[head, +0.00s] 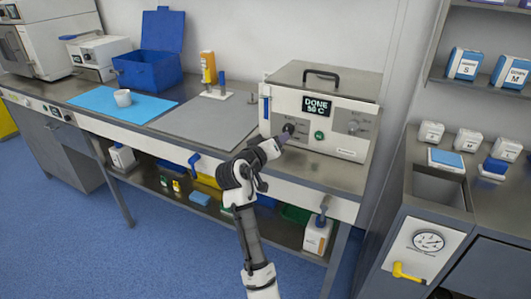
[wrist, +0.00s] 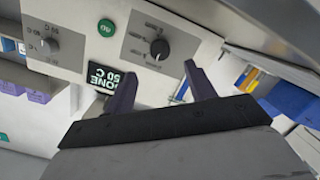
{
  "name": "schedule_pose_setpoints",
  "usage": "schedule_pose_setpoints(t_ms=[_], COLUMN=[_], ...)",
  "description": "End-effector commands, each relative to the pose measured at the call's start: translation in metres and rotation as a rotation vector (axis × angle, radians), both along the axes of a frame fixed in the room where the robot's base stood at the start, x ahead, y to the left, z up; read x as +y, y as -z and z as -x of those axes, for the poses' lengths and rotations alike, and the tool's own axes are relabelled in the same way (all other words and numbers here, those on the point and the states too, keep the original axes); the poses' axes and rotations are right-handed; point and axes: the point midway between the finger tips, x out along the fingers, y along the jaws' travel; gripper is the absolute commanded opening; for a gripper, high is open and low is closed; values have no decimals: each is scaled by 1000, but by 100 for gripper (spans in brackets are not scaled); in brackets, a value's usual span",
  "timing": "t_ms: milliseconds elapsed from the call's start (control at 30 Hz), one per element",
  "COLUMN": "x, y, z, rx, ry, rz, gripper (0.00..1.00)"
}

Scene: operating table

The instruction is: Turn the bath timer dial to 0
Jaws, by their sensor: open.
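The bath (head: 325,100) is a white-fronted steel box with a black-handled lid, at the back of the table. Its display (head: 315,106) reads DONE and a temperature in °C. The left dial (head: 289,128), a dark knob on a grey panel, is close to my gripper (head: 283,139). In the wrist view the bath front appears turned over, with this black dial (wrist: 159,49) just beyond my open fingertips (wrist: 164,76). The fingers are apart and nothing shows between them. I cannot tell the dial's exact setting or whether a finger touches it.
A green button (head: 319,135) and a second dial (head: 354,127) share the bath front. A steel cabinet with a sink stands right.

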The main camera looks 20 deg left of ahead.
Motion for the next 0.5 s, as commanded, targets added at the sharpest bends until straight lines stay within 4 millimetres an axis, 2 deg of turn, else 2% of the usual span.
schedule_pose_setpoints(t_ms=[33,200,333,500], x=[2,3,4,4], y=[1,-5,-7,-9], z=[12,41,53,58], rx=[-2,-1,0,-1], ry=[-4,-2,0,1], rz=[-1,1,1,1], gripper=[55,55,55,55])
